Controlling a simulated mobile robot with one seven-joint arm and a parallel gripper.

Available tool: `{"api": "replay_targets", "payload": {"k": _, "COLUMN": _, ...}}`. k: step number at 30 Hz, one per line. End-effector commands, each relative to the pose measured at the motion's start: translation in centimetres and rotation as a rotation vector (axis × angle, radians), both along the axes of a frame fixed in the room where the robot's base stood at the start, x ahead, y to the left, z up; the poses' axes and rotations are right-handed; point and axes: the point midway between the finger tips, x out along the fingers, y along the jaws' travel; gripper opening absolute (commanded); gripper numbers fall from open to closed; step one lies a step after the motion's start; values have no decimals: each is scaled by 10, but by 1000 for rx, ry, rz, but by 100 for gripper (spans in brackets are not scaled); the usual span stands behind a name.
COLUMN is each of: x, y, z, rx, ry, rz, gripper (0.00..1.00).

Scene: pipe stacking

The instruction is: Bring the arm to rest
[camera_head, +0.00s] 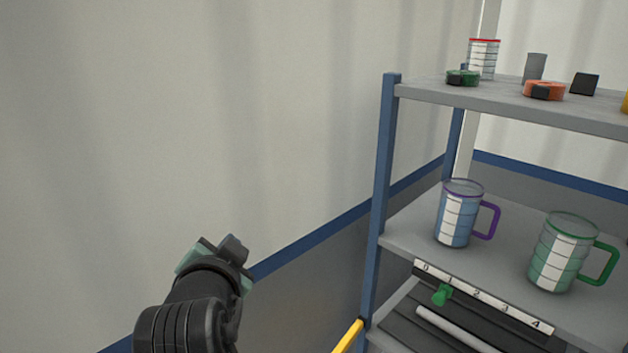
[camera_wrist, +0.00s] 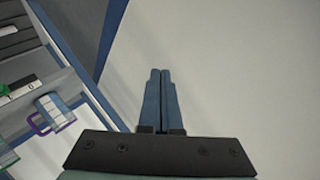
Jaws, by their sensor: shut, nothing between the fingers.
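My arm shows at the lower left of the head view, raised in front of the bare wall. Its fingers are hidden there behind the wrist. In the wrist view my gripper (camera_wrist: 160,75) has its two blue fingers side by side and touching, with nothing held between them. It points at the plain wall, apart from the shelf.
A shelf rack with a blue post (camera_head: 384,170) stands on the right. It holds a purple-handled mug (camera_head: 457,215), a green-handled mug (camera_head: 562,255), a numbered strip (camera_head: 490,299) and a white pipe (camera_head: 455,330). A yellow bar (camera_head: 348,337) is near its foot. Space before the wall is free.

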Motion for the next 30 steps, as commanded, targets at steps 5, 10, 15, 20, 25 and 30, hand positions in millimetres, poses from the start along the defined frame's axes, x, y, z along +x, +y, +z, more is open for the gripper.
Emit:
{"api": "replay_targets", "payload": {"k": 5, "x": -18, "y": -43, "z": 138, "rx": -163, "ry": -375, "rz": 9, "gripper": 0}}
{"api": "replay_targets", "payload": {"k": 10, "x": -67, "y": -82, "z": 252, "rx": -362, "ry": -711, "rz": -57, "gripper": 0}}
{"api": "replay_targets", "payload": {"k": 15, "x": -131, "y": -109, "z": 334, "rx": -552, "ry": -975, "rz": -169, "gripper": 0}}
{"api": "replay_targets", "payload": {"k": 20, "x": -172, "y": -121, "z": 370, "rx": -661, "ry": -1108, "rz": -250, "gripper": 0}}
{"api": "replay_targets", "payload": {"k": 25, "x": -184, "y": -124, "z": 379, "rx": -695, "ry": -1144, "rz": -277, "gripper": 0}}
{"api": "replay_targets", "payload": {"k": 30, "x": -183, "y": -123, "z": 378, "rx": -693, "ry": -1142, "rz": -276, "gripper": 0}}
